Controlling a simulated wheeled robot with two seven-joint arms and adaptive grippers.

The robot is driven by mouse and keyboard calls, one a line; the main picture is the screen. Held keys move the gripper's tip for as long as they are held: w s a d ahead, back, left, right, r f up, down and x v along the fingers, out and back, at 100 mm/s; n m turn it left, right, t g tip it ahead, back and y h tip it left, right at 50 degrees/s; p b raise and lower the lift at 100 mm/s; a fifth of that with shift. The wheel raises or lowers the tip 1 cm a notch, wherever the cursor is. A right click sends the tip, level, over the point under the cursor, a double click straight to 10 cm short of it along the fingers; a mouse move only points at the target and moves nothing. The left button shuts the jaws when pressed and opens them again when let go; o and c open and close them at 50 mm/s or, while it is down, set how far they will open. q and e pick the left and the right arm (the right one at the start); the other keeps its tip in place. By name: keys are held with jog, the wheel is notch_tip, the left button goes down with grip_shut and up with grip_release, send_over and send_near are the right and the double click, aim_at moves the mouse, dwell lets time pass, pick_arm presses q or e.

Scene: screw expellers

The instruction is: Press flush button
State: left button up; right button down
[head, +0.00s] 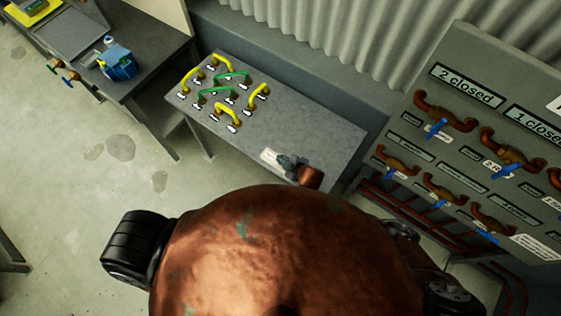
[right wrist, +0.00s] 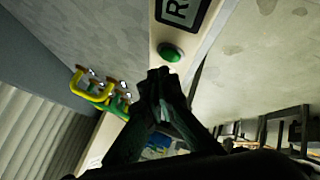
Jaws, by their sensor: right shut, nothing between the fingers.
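In the right wrist view, a round green button (right wrist: 170,52) sits on a cream panel (right wrist: 166,22) beside a black-framed label with a large letter R. My right gripper (right wrist: 160,73) is shut and empty, its fingertips just below the button in the picture. I cannot tell whether they touch it. In the head view, my right gripper (head: 290,161) is over the front edge of the grey table, next to a small pale plate (head: 270,156). The green button cannot be made out there. My left gripper is not in view.
Yellow and green handles (head: 229,113) stand on the grey table (head: 325,131), left of my right gripper. A valve panel with blue levers (head: 508,172) stands at the right. A blue object (head: 119,64) is on the left bench. The table's right part is bare.

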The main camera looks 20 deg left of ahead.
jog(key=shift+f, duration=0.1)
dwell(0.5)
jog(key=shift+f+b, duration=0.3)
jog(key=shift+f, duration=0.05)
jog(key=shift+f+b, duration=0.3)
jog(key=shift+f, duration=0.15)
dwell(0.9)
jog(key=shift+r, duration=0.1)
jog(key=shift+d+r+p, duration=0.1)
jog(key=shift+r+p, duration=0.7)
jog(key=shift+p, duration=0.1)
notch_tip(320, 180, up, 5)
jog(key=p, duration=0.5)
